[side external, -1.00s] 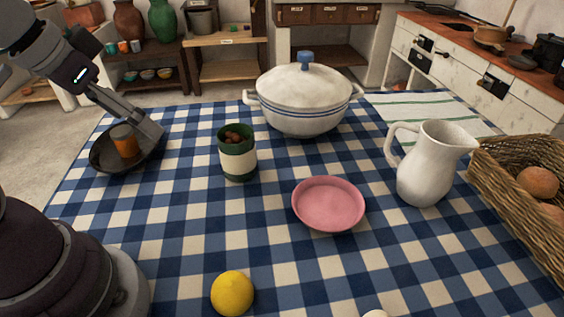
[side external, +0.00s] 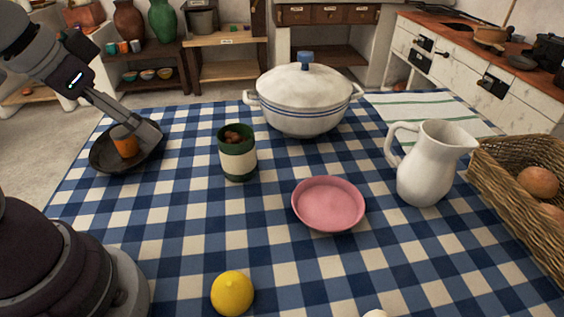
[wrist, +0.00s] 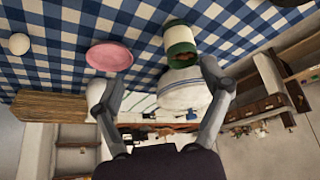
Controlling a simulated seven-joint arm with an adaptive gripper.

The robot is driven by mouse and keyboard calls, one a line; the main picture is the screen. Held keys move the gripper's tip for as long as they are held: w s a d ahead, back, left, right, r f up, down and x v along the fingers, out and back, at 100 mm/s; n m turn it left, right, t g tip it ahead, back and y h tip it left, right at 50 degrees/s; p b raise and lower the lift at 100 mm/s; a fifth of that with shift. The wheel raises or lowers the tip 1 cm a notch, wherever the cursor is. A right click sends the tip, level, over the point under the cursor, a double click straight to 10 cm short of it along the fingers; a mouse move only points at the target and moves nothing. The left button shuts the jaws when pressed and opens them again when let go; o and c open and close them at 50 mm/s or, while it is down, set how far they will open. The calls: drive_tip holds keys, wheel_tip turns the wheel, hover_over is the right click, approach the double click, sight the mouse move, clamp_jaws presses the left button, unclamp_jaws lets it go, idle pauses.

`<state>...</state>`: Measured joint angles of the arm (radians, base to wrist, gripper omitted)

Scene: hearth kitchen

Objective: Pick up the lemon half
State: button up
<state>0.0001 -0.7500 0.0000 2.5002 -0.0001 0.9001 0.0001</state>
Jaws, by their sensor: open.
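A yellow lemon piece (side external: 232,293) sits on the checked tablecloth near the front edge of the side view. It is rounded with a small nub on top, and no cut face shows. I cannot make it out in the wrist view. My gripper (side external: 148,133) is far from it, at the back left by a dark pan. In the wrist view my gripper (wrist: 163,76) has its two fingers spread, with nothing held between them.
A green-and-white canister (side external: 238,160), lidded pot (side external: 303,96), pink plate (side external: 328,204), white pitcher (side external: 428,170) and wicker basket (side external: 505,205) stand around. Cloth around the lemon is clear.

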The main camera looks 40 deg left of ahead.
drive_tip(key=o, duration=0.3)
drive_tip(key=shift+o, duration=0.2)
drive_tip(key=shift+d, duration=0.1)
drive_tip(key=m+g, duration=0.5)
drive_tip(key=m, duration=1.4)
hover_over(232, 287)
wheel_tip(232, 287, down, 10)
drive_tip(key=shift+s, duration=0.15)
drive_tip(key=shift+m+g, duration=0.3)
wheel_tip(232, 287, down, 11)
drive_tip(key=shift+r, duration=0.1)
